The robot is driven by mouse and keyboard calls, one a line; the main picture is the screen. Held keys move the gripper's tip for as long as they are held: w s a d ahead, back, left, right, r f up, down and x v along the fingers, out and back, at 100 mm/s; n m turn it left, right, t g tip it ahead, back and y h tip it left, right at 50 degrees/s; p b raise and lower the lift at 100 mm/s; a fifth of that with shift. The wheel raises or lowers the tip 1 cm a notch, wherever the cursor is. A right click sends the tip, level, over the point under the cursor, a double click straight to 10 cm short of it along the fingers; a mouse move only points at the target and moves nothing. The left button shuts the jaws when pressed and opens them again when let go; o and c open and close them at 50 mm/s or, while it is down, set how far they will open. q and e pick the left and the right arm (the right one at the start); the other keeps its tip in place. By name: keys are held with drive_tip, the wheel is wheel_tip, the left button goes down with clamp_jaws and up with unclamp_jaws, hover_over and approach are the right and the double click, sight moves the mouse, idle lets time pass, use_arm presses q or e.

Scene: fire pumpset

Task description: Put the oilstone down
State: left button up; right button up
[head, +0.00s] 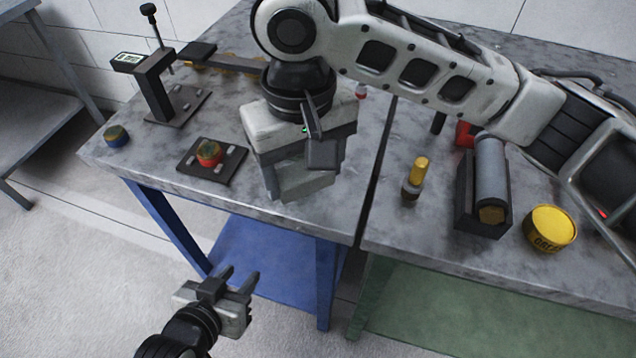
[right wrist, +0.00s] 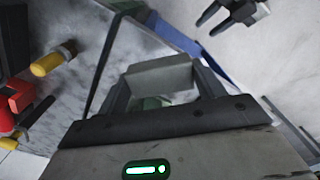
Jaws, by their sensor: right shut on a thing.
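My right gripper (right wrist: 162,88) is shut on the oilstone (right wrist: 158,74), a pale grey-green block between its two fingers in the right wrist view. In the head view the oilstone (head: 303,186) shows below the right gripper's body, over the front part of the left grey bench top (head: 225,197). The gripper hides much of it, and I cannot tell whether it touches the bench. My left gripper (head: 241,274) is open and empty, low in front of the bench; it also shows in the right wrist view (right wrist: 229,15).
A black plate with a red-topped part (head: 208,153), a dial-gauge stand (head: 155,88) and a small round part (head: 116,136) stand left. On the right bench are a yellow-topped tool (head: 418,172), a cylinder in a dark holder (head: 491,178) and a grease tin (head: 550,228).

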sight(318, 199)
drive_tip(key=shift+w+d+f, duration=0.25)
drive_tip(key=shift+w+f, duration=0.15)
drive_tip(key=shift+f, duration=0.15)
drive_tip(key=shift+w+d+f, duration=0.25)
drive_tip(key=shift+w+f, duration=0.15)
drive_tip(key=shift+f, duration=0.15)
drive_tip(key=f, duration=0.2)
drive_tip(key=w+d+f, duration=0.1)
drive_tip(key=shift+w+f, duration=0.1)
drive_tip(key=shift+f, duration=0.2)
drive_tip(key=shift+a+f, duration=0.15)
drive_tip(key=shift+f, duration=0.4)
drive_tip(key=shift+f, duration=0.1)
drive_tip(key=o, duration=0.9)
wheel_tip(318, 199, up, 12)
drive_tip(key=shift+r+p, duration=0.15)
drive_tip(key=shift+p, duration=0.15)
